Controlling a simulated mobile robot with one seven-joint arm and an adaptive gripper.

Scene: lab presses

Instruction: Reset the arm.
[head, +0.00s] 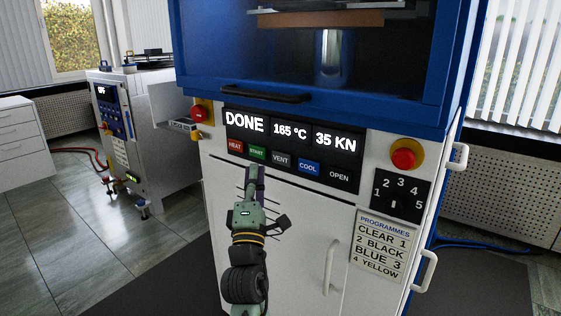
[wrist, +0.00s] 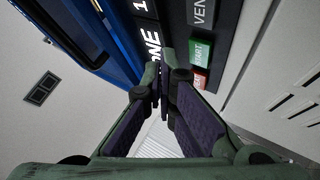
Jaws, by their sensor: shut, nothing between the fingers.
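My gripper (head: 254,172) is in front of the press's white lower cabinet in the head view, just below the button row. Its fingers point up toward the green START button (head: 257,153). In the wrist view the fingertips of my gripper (wrist: 165,72) are together, with nothing between them, close to the panel. I cannot tell whether they touch it. The press (head: 285,185) has a blue upper housing with a closed-looking window. Its display (head: 290,130) reads DONE, 165 °C and 35 KN. Buttons HEAT, START, VENT, COOL and OPEN run below it.
A red stop button (head: 404,154) and a numbered dial (head: 395,203) sit right of the display. A programme list (head: 380,247) is below. Another machine (head: 135,135) and white drawers (head: 20,140) stand at left. Tiled floor (head: 60,240) lies open between.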

